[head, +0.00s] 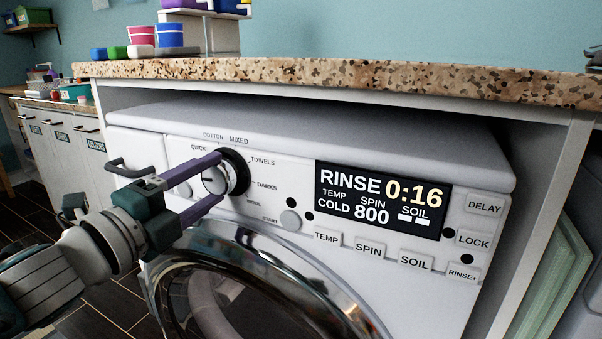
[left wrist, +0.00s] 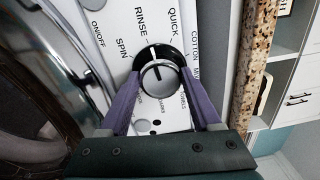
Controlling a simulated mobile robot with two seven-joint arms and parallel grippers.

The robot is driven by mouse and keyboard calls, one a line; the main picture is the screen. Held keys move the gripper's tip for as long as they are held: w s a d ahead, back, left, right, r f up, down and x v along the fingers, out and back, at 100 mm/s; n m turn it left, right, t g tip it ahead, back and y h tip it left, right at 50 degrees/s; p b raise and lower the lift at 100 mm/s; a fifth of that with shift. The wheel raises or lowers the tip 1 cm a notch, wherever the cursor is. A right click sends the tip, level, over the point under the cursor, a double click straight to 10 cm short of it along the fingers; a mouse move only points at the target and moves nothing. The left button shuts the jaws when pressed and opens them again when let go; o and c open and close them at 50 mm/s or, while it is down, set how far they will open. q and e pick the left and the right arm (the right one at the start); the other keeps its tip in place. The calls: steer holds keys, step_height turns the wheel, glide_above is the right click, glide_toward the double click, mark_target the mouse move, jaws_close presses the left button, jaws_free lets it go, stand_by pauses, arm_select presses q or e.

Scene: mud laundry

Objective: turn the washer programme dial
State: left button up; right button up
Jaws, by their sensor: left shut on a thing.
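The washer programme dial (head: 214,181) is a round silver knob on a black ring at the left of the white washer's front panel. My left gripper (head: 219,176) has its two purple fingers on opposite sides of the dial, shut on it. The display (head: 382,200) reads RINSE, 0:16, TEMP COLD, SPIN 800. Some programme labels are hidden behind my gripper. My right gripper is not in view.
The speckled countertop (head: 340,79) overhangs above the washer. The round glass door (head: 260,290) lies just below the dial. Buttons such as SPIN (head: 369,248) and LOCK (head: 474,241) line the panel. Cups and coloured blocks stand on the counter at the back left.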

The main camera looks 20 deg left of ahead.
arm_select(q)
steer(key=shift+n, duration=0.5)
steer(key=o, duration=1.4)
steer(key=s, duration=0.6)
steer(key=s+a, duration=0.1)
steer(key=s, duration=0.3)
steer(key=shift+f+p, duration=0.15)
steer(key=shift+p, duration=0.15)
